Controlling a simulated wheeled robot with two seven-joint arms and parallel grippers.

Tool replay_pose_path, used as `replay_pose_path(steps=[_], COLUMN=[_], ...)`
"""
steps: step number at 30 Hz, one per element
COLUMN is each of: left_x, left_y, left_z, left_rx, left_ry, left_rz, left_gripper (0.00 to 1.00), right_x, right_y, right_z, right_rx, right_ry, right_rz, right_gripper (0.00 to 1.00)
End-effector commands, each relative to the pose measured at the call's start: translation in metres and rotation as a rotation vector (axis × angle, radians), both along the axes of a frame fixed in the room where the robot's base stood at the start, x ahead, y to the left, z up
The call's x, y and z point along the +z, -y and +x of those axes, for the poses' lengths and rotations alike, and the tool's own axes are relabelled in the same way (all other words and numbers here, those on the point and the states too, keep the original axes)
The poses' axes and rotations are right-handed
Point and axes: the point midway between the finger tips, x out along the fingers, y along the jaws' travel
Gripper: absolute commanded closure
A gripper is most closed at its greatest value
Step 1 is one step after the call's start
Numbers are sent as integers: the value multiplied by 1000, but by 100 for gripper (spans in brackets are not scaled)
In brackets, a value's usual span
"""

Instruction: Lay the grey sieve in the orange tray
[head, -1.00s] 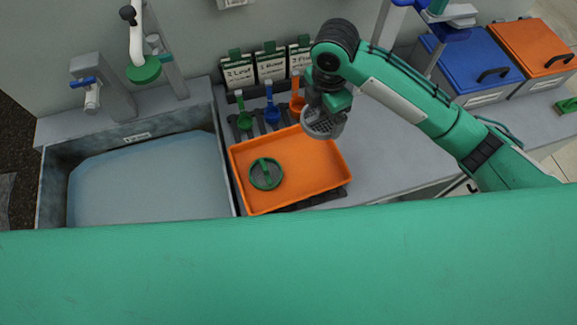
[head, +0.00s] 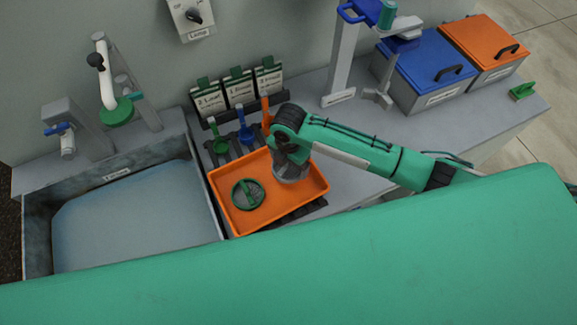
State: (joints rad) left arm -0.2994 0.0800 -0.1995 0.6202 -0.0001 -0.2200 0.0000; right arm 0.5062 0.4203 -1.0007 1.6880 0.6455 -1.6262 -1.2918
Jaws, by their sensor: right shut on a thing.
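The grey sieve (head: 291,174) is a round mesh piece at the right side of the orange tray (head: 262,219). My right gripper (head: 287,158) points down and is shut on the sieve; the fingertips are largely hidden behind my wrist. The sieve overlaps the tray's right part in the picture; I cannot tell whether it touches the tray. A round green-rimmed sieve (head: 247,194) with a green handle lies in the tray's left part. My left gripper is not in view.
A water-filled basin (head: 135,222) is left of the tray. Green (head: 220,143), blue (head: 244,132) and orange (head: 265,115) scoops stand behind the tray, below several cards. A stand (head: 343,75), a blue-lidded box (head: 425,65) and an orange-lidded box (head: 484,45) stand to the right.

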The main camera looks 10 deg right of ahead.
Motion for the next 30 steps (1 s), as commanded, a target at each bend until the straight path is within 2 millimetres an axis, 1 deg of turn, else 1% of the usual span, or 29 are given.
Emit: replay_pose_path(steps=[5, 9, 12, 23, 24, 25, 26, 30], left_x=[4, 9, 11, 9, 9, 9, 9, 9], left_y=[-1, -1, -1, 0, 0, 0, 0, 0], left_z=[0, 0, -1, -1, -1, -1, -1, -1], left_rx=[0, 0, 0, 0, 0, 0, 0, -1], left_ry=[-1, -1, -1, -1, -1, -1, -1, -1], left_rz=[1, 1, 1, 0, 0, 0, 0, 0], left_gripper=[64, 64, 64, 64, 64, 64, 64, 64], right_x=[-14, -34, -44, -48, -49, -48, -48, -48], right_y=[0, 0, 0, 0, 0, 0, 0, 0], right_z=[-1, 0, 0, 0, 0, 0, 0, 0], right_rx=[-1, -1, 0, 0, 0, 0, 0, 0], right_ry=[-1, -2, 0, 1, 1, 1, 1, 1], right_rz=[-1, 0, -1, 0, 0, 0, 0, 0], right_gripper=[33, 33, 33, 33, 8, 3, 0, 0])
